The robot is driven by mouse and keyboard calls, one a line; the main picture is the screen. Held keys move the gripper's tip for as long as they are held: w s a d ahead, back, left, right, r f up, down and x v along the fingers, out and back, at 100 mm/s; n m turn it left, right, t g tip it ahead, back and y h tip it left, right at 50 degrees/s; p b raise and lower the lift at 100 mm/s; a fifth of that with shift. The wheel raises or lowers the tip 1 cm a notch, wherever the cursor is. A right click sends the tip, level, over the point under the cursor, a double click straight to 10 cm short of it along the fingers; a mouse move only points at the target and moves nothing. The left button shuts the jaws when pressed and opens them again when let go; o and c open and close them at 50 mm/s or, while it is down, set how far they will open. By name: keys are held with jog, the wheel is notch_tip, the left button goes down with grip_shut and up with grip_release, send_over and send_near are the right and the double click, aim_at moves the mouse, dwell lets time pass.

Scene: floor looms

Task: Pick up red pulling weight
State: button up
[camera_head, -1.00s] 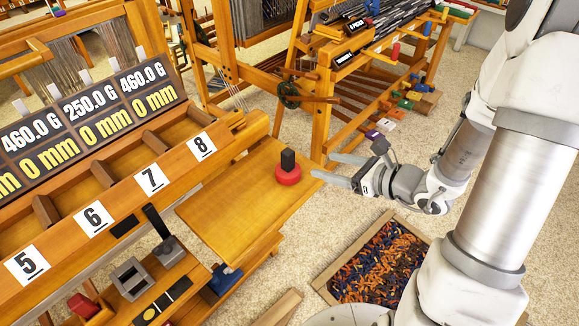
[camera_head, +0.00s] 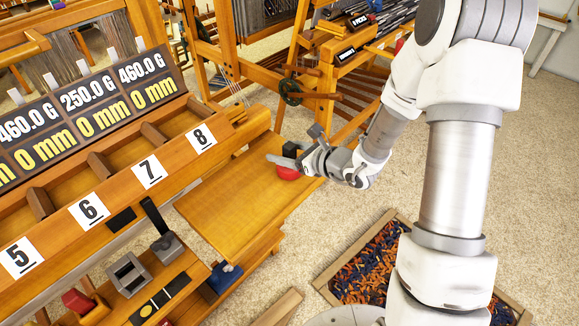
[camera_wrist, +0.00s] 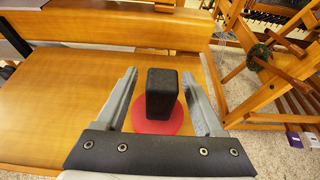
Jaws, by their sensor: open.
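The red pulling weight (camera_head: 287,173) stands upright on the wooden shelf, near its right end. It has a round red base and a black block-shaped handle, and my gripper partly covers it in the head view. In the wrist view, the weight's red base (camera_wrist: 158,122) and black handle (camera_wrist: 162,92) show between the fingers. My gripper (camera_head: 283,158) is open, with one finger on each side of the handle. A gap shows between the handle and each finger (camera_wrist: 164,80).
The wooden shelf (camera_head: 225,205) is otherwise bare. The numbered rack (camera_head: 120,205) stands to its left, with grey metal parts on a lower ledge. A loom frame (camera_head: 310,100) rises behind. A crate of coloured bits (camera_head: 330,273) sits on the floor at front right.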

jog(key=shift+w+a+f, duration=0.25)
jog(key=shift+w+a, duration=0.2)
grip_shut()
dwell(1.1)
jog(key=shift+r, duration=0.1)
